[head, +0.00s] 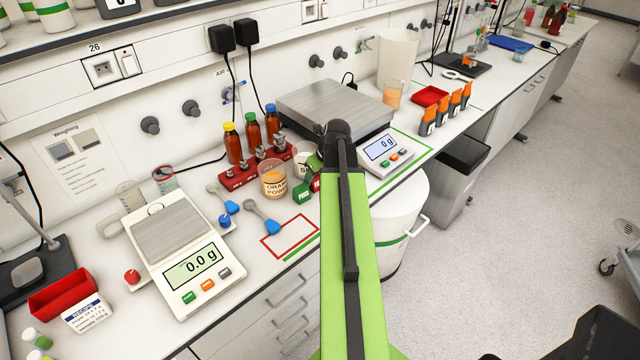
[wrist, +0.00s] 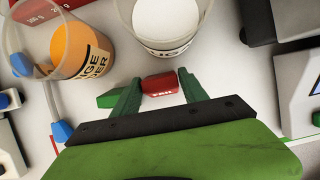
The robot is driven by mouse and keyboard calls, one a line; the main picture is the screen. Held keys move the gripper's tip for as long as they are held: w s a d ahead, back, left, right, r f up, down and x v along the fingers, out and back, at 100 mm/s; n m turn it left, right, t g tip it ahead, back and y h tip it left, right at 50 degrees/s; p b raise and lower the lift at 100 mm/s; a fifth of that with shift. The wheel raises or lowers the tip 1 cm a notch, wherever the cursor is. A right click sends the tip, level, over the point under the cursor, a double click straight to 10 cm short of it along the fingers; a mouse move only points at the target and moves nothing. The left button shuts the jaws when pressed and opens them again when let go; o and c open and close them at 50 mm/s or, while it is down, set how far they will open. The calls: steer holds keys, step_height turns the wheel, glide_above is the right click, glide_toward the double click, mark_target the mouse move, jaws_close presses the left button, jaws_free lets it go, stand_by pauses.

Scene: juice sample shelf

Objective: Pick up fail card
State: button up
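The red fail card (wrist: 161,84), a small block with white lettering, lies on the white bench in the wrist view. In the head view it (head: 316,184) shows only in part beside my arm. My gripper (wrist: 158,76) is open, with its two green fingers on either side of the card. Whether the fingers touch it I cannot tell. A green card (wrist: 107,100) lies just left of the left finger; it also shows in the head view (head: 301,194). My arm hides most of the gripper in the head view.
A cup of orange powder (wrist: 82,50) and a cup of white powder (wrist: 165,20) stand just beyond the fingers. Scales stand left (head: 185,260) and right (head: 383,149). Blue-ended scoops (head: 266,217) and a red-outlined square (head: 290,238) lie to the left.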

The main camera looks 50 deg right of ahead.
steer(key=c, duration=1)
steer(key=shift+o, duration=0.2)
steer(key=shift+r, duration=0.1)
